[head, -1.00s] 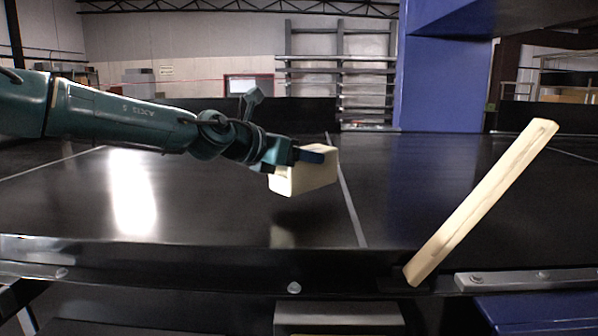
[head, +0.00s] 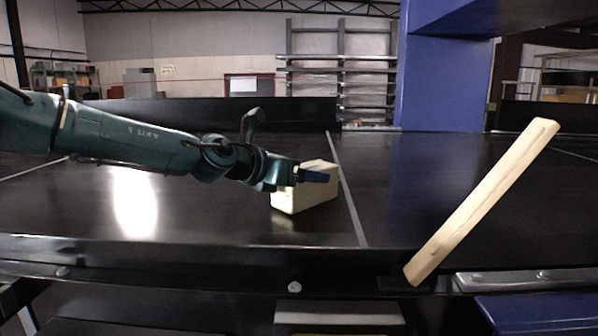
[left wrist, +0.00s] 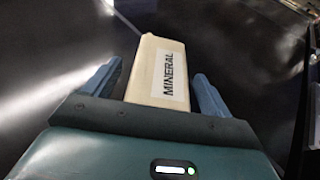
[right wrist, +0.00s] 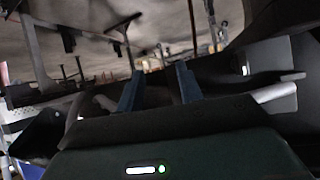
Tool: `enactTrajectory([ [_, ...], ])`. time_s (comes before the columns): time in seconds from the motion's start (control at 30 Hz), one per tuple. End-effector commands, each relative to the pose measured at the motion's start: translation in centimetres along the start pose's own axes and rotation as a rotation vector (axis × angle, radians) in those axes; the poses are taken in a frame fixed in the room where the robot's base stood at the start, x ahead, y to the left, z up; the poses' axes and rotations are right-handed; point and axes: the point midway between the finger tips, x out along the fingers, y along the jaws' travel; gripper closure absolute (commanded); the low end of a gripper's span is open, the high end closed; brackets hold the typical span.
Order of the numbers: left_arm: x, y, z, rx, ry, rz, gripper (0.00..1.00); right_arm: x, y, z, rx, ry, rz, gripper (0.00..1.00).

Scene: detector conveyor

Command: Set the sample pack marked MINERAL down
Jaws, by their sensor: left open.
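The cream sample pack (head: 306,193) rests on the black conveyor belt (head: 220,215) in the head view, just left of a pale line across it. Its label reading MINERAL shows in the left wrist view, where the pack (left wrist: 154,55) lies between the two blue fingers. My left gripper (head: 300,174) is open around the pack, with a visible gap on each side in the left wrist view (left wrist: 156,80). Part of the pack is hidden behind the gripper in the head view. My right gripper (right wrist: 159,82) has its fingers apart with nothing between them.
A slanted cream bar (head: 482,203) rises at the belt's front edge on the right. A blue column (head: 441,85) stands behind the belt. The belt is clear left of the pack and between the pale line (head: 346,190) and the bar.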

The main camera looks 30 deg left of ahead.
Motion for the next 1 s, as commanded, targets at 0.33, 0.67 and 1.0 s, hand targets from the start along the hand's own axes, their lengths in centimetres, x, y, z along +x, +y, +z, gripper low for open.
enactTrajectory([
  [0.33, -1.1, 0.0, 0.3, 0.002, -0.002, 0.0, 0.17, -0.1, 0.0, 0.0, -0.002, -0.002, -0.001, 0.64],
  [0.67, -5.9, 0.0, 0.3, 0.002, -0.004, 0.0, 0.17, 0.2, 0.0, 0.5, -0.007, -0.003, -0.004, 0.64],
  [1.0, -10.4, 0.0, 0.3, 0.002, -0.003, 0.001, 0.17, 0.3, -0.3, 0.6, -0.013, 0.007, -0.015, 0.64],
])
